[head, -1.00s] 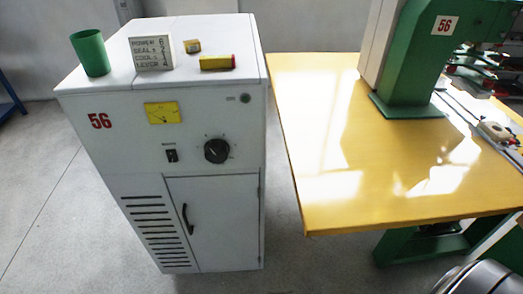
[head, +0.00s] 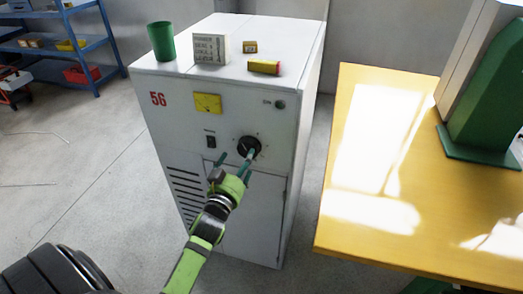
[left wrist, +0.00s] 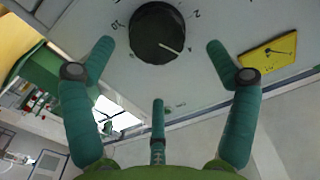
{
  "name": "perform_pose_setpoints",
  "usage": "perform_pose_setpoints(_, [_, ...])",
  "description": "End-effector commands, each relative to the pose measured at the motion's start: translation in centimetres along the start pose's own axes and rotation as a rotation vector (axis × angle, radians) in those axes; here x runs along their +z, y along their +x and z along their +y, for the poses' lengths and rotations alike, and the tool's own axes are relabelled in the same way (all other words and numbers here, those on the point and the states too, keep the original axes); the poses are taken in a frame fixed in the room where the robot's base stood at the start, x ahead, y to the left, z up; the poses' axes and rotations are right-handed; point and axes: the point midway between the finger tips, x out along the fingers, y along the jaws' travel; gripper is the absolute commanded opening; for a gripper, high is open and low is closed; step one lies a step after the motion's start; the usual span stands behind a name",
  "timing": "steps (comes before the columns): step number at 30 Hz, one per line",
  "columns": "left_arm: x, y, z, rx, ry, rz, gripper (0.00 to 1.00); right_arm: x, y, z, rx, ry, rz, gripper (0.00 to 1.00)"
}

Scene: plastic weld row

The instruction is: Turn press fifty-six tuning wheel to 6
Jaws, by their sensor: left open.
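The tuning wheel (head: 249,147), a round black knob, is on the front of the white cabinet (head: 240,195) marked 56. It also shows in the left wrist view (left wrist: 157,32), where its white pointer line slants to the lower right, near a small mark that I cannot read surely. A "10" and a "2" are printed around it. My left gripper (head: 238,158) is open in front of the wheel, with one finger overlapping its lower edge in the head view. In the left wrist view the fingers spread to either side of the wheel; contact cannot be told. My right gripper is not in view.
A green cup (head: 161,41), text sign (head: 210,49) and two small blocks stand on the cabinet. A yellow table (head: 350,200) stands to the right, blue shelves (head: 88,60) at the back left.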

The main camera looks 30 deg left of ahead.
Motion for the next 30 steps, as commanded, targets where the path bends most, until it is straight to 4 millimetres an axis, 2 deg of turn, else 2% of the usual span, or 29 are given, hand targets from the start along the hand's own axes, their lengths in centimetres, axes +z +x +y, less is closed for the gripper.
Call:
perform_pose_setpoints(3, [-0.2,2.1,0.0,0.0,0.001,0.001,0.87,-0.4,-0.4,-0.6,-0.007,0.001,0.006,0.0])
perform_pose_setpoints(9, [-0.1,4.5,0.1,0.001,-0.001,0.0,0.87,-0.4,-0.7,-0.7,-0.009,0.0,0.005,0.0])
perform_pose_setpoints(20, [0.0,5.1,0.1,0.002,0.0,-0.001,0.87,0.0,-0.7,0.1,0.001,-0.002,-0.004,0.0])
perform_pose_setpoints(23, [0.0,5.1,0.1,0.002,0.0,-0.001,0.51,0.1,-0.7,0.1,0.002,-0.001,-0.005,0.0])
perform_pose_setpoints(24, [0.0,5.1,0.1,0.002,0.0,0.0,0.35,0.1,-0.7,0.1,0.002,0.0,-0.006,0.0])
perform_pose_setpoints(30, [-0.2,5.2,0.0,0.001,0.002,0.004,0.34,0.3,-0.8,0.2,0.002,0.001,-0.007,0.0])
